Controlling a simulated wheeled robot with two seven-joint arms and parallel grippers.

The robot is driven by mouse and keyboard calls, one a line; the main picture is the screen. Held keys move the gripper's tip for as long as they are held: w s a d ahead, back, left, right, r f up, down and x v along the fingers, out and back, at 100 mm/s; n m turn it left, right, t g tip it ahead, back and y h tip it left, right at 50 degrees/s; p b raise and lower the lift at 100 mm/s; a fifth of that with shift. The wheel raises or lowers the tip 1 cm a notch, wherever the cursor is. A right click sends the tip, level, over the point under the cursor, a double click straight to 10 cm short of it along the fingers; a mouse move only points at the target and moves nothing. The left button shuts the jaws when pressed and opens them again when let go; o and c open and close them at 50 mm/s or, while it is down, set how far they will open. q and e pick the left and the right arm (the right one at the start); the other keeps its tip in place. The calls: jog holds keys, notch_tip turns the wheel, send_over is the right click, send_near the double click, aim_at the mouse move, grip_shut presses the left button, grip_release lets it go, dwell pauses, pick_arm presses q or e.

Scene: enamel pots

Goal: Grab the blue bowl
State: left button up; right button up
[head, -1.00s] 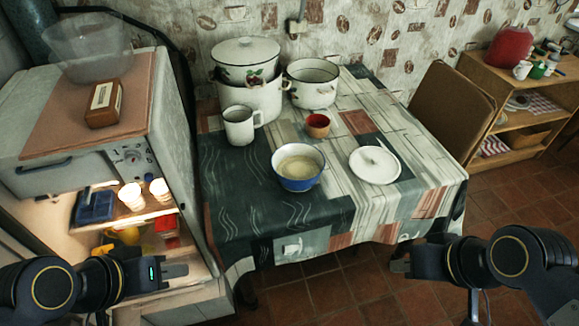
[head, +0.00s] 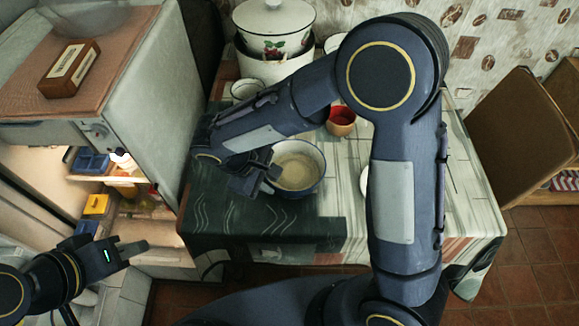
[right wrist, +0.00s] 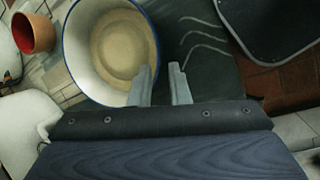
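The blue bowl (head: 298,168) stands on the table with pale contents and a white inside. Its dark blue rim also shows in the right wrist view (right wrist: 108,50). My right gripper (head: 270,174) is at the bowl's left edge in the head view. In the right wrist view, my right gripper (right wrist: 162,68) has its fingers apart, one over the bowl's inside and one outside the rim. Contact with the rim cannot be told. My left gripper (head: 140,250) is away from the table at the lower left, and its finger gap is unclear.
A red cup (head: 341,121) stands just behind the bowl. A white mug (head: 245,89) and a lidded pot (head: 272,30) stand further back. A white lid (head: 364,180) is partly hidden by my right arm. The dark cloth (head: 250,225) in front is clear.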

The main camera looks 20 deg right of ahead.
aim_at(279, 188)
jog(key=x, duration=0.7)
jog(key=shift+d, duration=0.35)
jog(key=shift+c, duration=0.3)
grip_shut()
jog(key=shift+s, duration=0.15)
dwell(0.6)
